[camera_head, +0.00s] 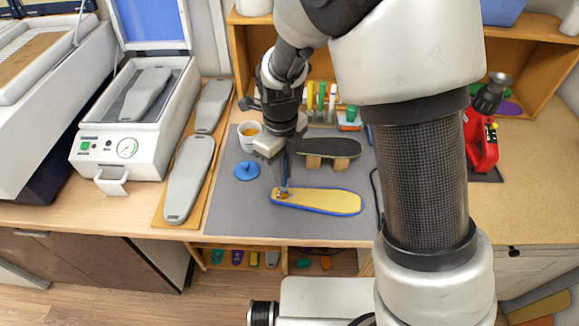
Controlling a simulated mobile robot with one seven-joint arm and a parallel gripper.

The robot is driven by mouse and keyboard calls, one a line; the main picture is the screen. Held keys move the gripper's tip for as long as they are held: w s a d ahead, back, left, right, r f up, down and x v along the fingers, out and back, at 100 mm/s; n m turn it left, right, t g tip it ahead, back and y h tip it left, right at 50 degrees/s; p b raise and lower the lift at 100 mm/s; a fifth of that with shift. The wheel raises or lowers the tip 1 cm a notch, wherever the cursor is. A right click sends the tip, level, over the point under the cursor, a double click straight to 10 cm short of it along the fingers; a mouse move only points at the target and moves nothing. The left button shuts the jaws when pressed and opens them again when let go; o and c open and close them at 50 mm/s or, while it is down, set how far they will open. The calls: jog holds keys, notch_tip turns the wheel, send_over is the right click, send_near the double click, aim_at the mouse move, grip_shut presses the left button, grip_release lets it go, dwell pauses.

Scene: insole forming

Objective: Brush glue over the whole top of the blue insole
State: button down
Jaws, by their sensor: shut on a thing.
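The blue insole (325,201) lies flat on the grey mat, its long side running left to right. Its top looks yellow, with a blue rim showing around the edge. My gripper (284,160) is above the insole's left end and shut on a brush (284,188). The brush points down, and its head is at the left end of the insole's top. Whether the bristles touch is too small to tell. A white pot with yellow-orange contents (249,130) stands behind and left of the insole. A round blue lid (247,171) lies in front of the pot.
A dark insole (330,147) rests on wooden blocks behind the blue one. Grey forms (189,180) lie on a board at left, beside an open press (124,146). A red heat tool (483,140) stands at right. My arm hides part of the bench. Bare mat (235,220) lies front left.

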jog(key=shift+s+a, duration=0.35)
jog(key=shift+a, duration=0.15)
notch_tip(320, 180, up, 8)
jog(key=p, duration=0.4)
dwell(0.4)
jog(key=shift+w, duration=0.1)
